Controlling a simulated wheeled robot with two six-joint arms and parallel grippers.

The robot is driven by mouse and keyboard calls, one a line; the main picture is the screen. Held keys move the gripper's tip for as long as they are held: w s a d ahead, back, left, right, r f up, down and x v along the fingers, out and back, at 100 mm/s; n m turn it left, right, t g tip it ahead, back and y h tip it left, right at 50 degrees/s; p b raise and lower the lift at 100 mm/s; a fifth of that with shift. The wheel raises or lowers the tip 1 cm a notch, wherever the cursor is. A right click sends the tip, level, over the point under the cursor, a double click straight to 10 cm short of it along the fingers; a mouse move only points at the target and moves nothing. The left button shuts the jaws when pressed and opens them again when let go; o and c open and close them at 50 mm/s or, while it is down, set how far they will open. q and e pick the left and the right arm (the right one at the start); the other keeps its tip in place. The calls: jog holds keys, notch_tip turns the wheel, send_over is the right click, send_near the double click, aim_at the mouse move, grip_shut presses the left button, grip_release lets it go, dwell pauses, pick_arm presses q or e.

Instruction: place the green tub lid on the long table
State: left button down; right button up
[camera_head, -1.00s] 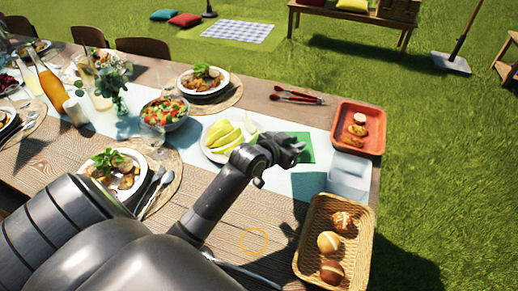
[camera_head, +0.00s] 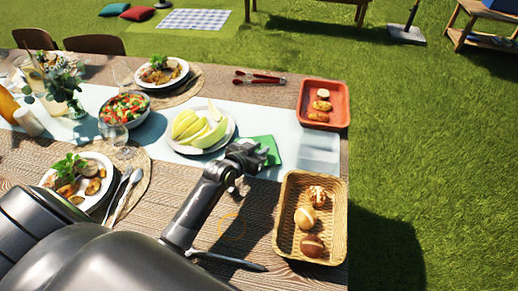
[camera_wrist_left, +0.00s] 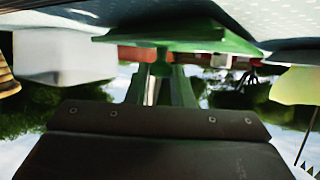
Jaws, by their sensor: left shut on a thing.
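The green tub lid (camera_head: 266,147) is a flat green square over the pale runner of the long table (camera_head: 165,205), right of the plate of melon slices. My left gripper (camera_head: 252,157) is shut on the lid at its near left side and partly covers it. In the left wrist view the lid (camera_wrist_left: 185,40) shows edge-on at the fingertips, close to the runner (camera_wrist_left: 275,18). I cannot tell whether it touches the table. My right gripper is not in view.
A whitish, see-through tub (camera_head: 319,150) stands right of the lid. A bread basket (camera_head: 283,215) is in front of it and an orange tray (camera_head: 343,103) behind it. The melon plate (camera_head: 230,124) is close on the left. Bare wood lies left of the basket.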

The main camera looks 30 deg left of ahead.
pick_arm(q)
jog(key=shift+f, duration=0.1)
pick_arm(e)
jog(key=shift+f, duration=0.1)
pick_arm(q)
jog(key=c, duration=1.3)
grip_release()
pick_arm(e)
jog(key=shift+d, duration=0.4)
pick_arm(q)
jog(key=shift+r, duration=0.25)
jog(key=shift+s+a, duration=0.1)
jog(key=shift+s, duration=0.25)
jog(key=v, duration=1.1)
jog(key=shift+s+r, duration=0.1)
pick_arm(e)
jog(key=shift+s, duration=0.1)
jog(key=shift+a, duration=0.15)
